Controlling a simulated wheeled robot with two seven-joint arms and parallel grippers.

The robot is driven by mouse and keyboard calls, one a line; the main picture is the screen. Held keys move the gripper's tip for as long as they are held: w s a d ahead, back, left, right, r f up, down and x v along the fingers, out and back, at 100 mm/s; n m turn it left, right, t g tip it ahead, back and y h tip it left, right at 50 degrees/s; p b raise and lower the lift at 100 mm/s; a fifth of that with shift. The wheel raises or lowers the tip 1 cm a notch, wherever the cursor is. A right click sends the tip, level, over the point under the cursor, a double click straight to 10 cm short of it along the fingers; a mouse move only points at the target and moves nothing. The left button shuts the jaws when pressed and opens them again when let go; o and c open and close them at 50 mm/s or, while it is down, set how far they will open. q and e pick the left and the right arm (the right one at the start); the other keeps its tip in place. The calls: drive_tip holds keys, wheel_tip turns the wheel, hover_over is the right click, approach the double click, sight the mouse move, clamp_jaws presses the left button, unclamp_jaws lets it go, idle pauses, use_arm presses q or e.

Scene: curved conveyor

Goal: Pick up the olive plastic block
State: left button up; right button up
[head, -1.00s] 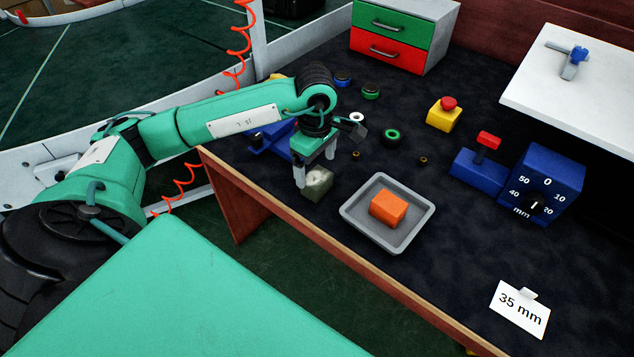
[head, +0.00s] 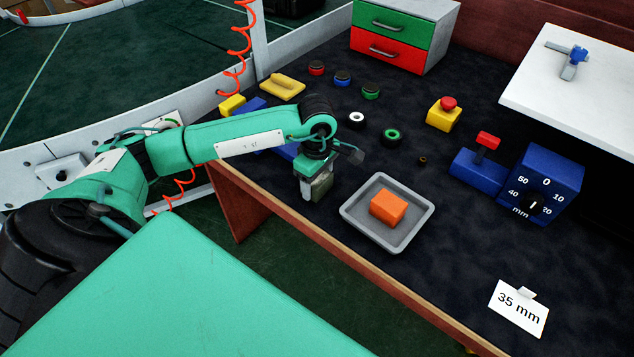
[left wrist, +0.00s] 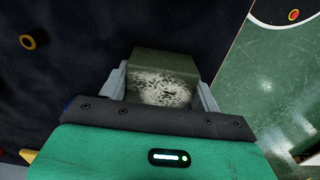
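The olive plastic block (head: 322,187), with pale speckled wear on one face, sits near the front left edge of the dark table. My left gripper (head: 318,188) is lowered over it, fingers pointing down. In the left wrist view the block (left wrist: 163,78) lies between the two fingers of my left gripper (left wrist: 160,85), one on each side. I cannot tell whether the fingers press on it. The gripper partly hides the block in the head view. My right gripper is not in view.
A grey tray (head: 352,219) holding an orange block (head: 388,207) stands close to the right. Behind are several small rings, a yellow button box (head: 443,114) and a blue dial box (head: 541,185). The table's wooden front edge (head: 290,218) runs close by.

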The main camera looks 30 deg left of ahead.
use_arm(q)
drive_tip(key=shift+c, duration=1.1)
drive_tip(key=shift+r, duration=0.1)
